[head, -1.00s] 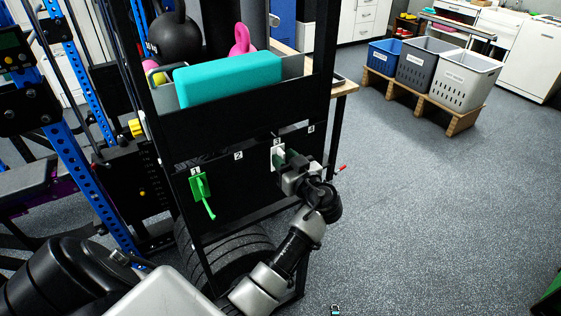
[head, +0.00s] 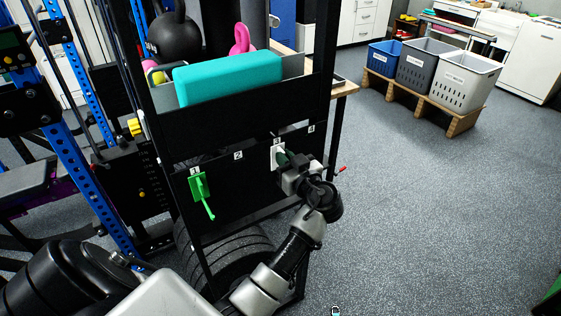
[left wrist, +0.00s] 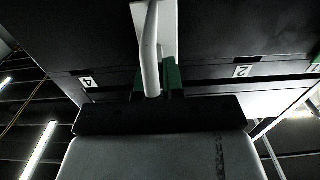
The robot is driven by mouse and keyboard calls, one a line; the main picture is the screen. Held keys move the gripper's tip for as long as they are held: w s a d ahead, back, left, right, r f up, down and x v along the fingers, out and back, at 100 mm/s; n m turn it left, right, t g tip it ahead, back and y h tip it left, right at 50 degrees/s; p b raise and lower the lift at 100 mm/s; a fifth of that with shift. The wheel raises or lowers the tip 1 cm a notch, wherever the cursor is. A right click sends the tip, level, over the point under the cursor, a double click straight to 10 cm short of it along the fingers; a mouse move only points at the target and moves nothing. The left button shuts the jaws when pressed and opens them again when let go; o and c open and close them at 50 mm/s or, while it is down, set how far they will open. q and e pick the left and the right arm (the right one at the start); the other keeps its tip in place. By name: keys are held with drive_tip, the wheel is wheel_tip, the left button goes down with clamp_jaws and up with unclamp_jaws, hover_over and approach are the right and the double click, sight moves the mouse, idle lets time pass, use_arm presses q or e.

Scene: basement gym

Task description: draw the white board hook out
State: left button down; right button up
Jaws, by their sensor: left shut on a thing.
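The white board hook (head: 278,157) is at the slot marked 3 on the black board (head: 238,184), with its white back plate against or very close to the board. In the left wrist view, its white prong (left wrist: 150,45) runs from the plate (left wrist: 168,28) down between green fingertips. My left gripper (head: 285,159) is shut on the white hook, in front of the board. The fingers and wrist hide part of the hook in the head view. I cannot tell whether a gap lies behind the plate. My right gripper is not in view.
A green hook (head: 200,188) hangs at slot 1, to the left. Above the board, a shelf holds a teal block (head: 228,78) and kettlebells (head: 174,36). Weight plates (head: 235,255) stand below. The floor (head: 420,210) to the right is clear up to the bins (head: 465,82).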

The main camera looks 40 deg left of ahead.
use_arm(q)
drive_tip(key=shift+d, duration=0.1)
idle(0.4)
drive_tip(key=shift+b+v, duration=0.95)
drive_tip(key=shift+v, duration=1.3)
drive_tip(key=shift+s+d+r, duration=0.1)
drive_tip(key=shift+s+d, duration=0.05)
drive_tip(key=shift+d, duration=0.05)
